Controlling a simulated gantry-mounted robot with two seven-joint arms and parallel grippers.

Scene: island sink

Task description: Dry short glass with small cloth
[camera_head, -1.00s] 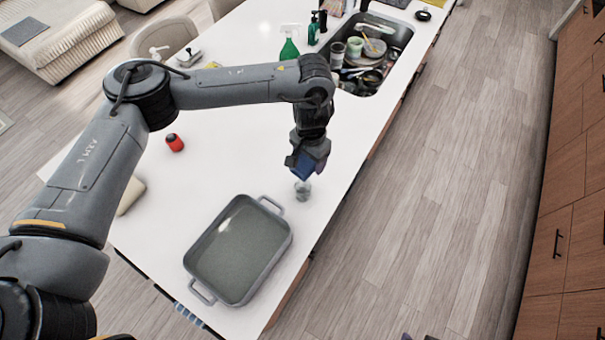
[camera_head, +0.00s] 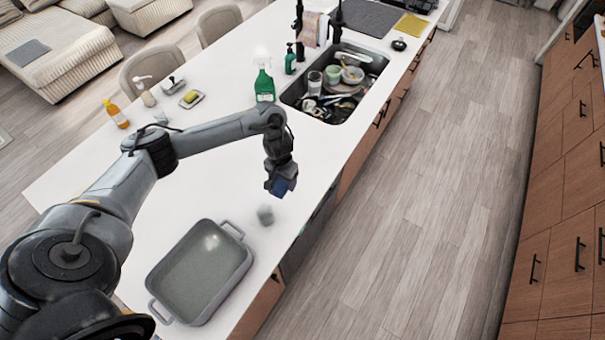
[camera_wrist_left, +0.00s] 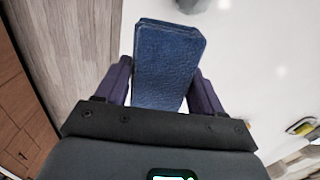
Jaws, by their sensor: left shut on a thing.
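A small blue cloth (camera_head: 283,186) is held in my left gripper (camera_head: 280,176), near the right edge of the white counter. In the left wrist view the folded cloth (camera_wrist_left: 168,62) sits between the two dark fingers of the shut gripper (camera_wrist_left: 162,88). The short glass (camera_head: 265,215) stands on the counter just below and left of the cloth in the head view. The cloth appears apart from the glass. A grey shape at the top edge of the wrist view is cut off, and I cannot tell what it is. My right gripper is not in view.
A large grey roasting pan (camera_head: 206,268) sits close to the glass. A green spray bottle (camera_head: 264,83) and a sink (camera_head: 318,105) full of dishes are farther back. An orange bottle (camera_head: 116,113) and a sponge dish (camera_head: 191,98) stand at the left. The counter around the glass is mostly clear.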

